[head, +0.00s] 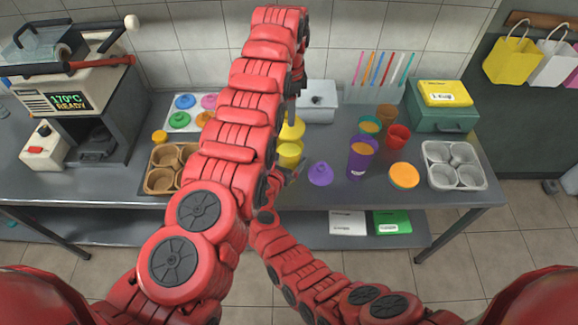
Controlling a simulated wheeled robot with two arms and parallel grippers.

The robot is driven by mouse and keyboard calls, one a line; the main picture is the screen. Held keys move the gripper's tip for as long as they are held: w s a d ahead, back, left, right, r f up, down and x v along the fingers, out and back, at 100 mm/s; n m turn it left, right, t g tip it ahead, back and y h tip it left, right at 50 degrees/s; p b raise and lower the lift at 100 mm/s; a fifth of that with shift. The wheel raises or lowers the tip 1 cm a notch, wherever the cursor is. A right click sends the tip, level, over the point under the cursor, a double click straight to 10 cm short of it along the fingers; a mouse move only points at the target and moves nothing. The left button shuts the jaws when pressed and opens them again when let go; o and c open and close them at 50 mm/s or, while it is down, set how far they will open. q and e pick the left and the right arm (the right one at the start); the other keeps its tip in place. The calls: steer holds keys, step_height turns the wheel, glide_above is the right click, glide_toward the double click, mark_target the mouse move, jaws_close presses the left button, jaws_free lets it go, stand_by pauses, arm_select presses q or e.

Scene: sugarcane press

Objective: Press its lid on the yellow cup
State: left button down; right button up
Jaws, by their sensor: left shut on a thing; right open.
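The yellow cup (288,160) stands near the middle of the table, partly hidden by my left arm. A yellow piece (292,130), which looks like its lid, is right above the cup. I cannot tell whether the two touch. My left gripper (292,112) is above the cup, pointing down and shut on the yellow lid; its fingers are mostly hidden behind my arm. My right gripper (290,179) is open and low beside the cup at its front right; I see no object in it.
A purple lid (320,174) lies right of the cup. Purple (361,160), red (397,137) and orange (404,176) items stand further right, near a grey cup tray (453,165). A brown tray (163,182) and a press machine (75,100) are left. A white box (318,102) is behind.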

jaws_close()
arm_select(q)
steer(key=shift+f, duration=2.45)
steer(key=shift+f, duration=0.95)
steer(key=shift+f, duration=0.65)
steer(key=shift+c, duration=1.6)
jaws_free()
steer(key=shift+r, duration=0.15)
